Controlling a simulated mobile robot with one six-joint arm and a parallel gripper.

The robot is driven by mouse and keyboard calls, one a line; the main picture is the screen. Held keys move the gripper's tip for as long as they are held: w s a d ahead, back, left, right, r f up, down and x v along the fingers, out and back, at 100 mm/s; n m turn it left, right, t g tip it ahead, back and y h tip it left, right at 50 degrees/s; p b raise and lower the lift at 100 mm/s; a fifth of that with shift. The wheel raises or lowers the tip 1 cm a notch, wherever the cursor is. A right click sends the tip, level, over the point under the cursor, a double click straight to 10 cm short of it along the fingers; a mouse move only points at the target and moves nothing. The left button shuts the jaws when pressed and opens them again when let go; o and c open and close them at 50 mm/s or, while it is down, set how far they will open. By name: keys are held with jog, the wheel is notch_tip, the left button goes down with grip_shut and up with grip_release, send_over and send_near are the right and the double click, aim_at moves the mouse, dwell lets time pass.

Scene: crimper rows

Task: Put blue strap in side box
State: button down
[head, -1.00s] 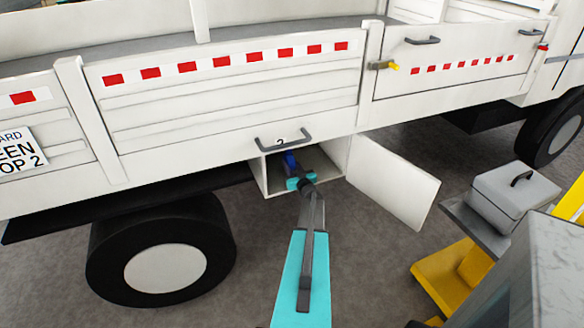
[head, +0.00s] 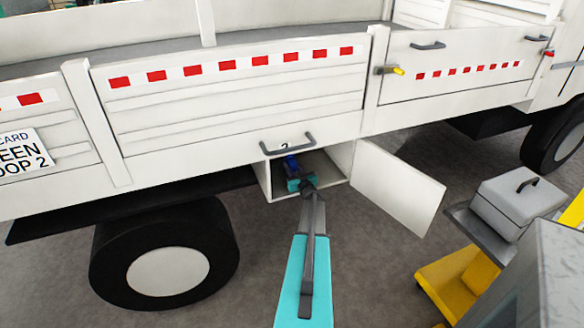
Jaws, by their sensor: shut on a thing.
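The blue strap (head: 291,163) shows as a small dark blue shape inside the side box, at the front of my gripper. My gripper (head: 293,174) reaches in through the opening and is shut on the blue strap. The fingertips and part of the strap are too small and shaded to see clearly. I cannot tell whether the strap touches the box floor.
A grey handle (head: 287,143) sits just above the box opening. A black wheel (head: 165,255) stands at lower left. A grey case (head: 517,200) rests on a grey shelf at right, near a yellow base (head: 458,280). Bare floor lies between door and wheel.

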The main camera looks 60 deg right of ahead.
jog(key=c, duration=1.3)
grip_release()
jog(key=shift+s+a, duration=0.1)
jog(key=shift+b+v, duration=1.2)
jog(key=shift+v, duration=5.6)
jog(key=shift+r, duration=0.2)
